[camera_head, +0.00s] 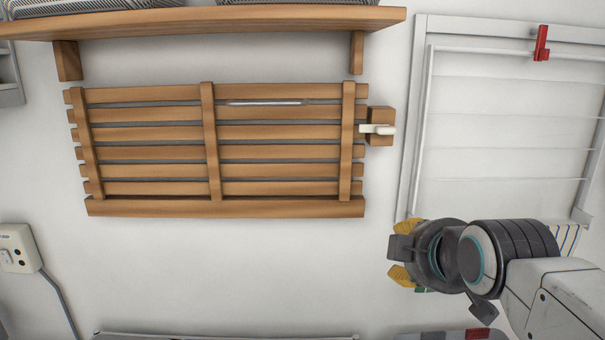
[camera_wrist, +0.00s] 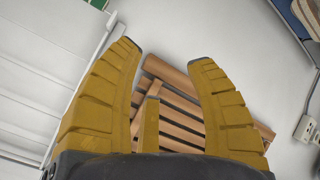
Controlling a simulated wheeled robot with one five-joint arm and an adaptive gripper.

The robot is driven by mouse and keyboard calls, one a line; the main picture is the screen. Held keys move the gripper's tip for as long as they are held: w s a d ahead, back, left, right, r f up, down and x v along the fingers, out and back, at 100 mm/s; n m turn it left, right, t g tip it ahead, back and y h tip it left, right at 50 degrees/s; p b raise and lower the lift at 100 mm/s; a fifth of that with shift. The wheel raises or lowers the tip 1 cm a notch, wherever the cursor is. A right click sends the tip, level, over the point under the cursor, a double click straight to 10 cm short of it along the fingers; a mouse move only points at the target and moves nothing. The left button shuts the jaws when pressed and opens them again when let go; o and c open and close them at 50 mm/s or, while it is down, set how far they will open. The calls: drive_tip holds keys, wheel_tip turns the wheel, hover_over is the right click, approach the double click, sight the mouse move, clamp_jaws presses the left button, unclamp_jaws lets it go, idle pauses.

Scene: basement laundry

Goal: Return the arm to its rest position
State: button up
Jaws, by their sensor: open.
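My gripper (camera_head: 400,256) is at the lower right of the head view, at the end of my arm, in front of the white wall. In the wrist view its yellow ridged fingers (camera_wrist: 165,60) are spread apart with nothing between them. The wooden slatted rack (camera_wrist: 180,110) shows beyond the fingers, partly hidden by them. In the head view my gripper is to the right of and below the slatted rack (camera_head: 150,132), apart from it in the picture.
A wooden shelf (camera_head: 200,22) runs above the rack. A wooden block with a pale hook (camera_head: 380,128) is at its right end. A white drying frame (camera_head: 505,120) with a red clip (camera_head: 541,43) is on the right. A socket box (camera_head: 18,250) is at lower left.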

drive_tip(key=s+f+m+g+p, duration=0.2)
drive_tip(key=s+f+m+g, duration=0.2)
drive_tip(key=s, duration=0.5)
drive_tip(key=s+f+m+g+p, duration=0.3)
drive_tip(key=s+f+m, duration=0.2)
drive_tip(key=s+f, duration=0.4)
drive_tip(key=shift+s+f+m+g, duration=0.3)
drive_tip(key=shift+s+g, duration=0.1)
drive_tip(key=shift+s, duration=0.2)
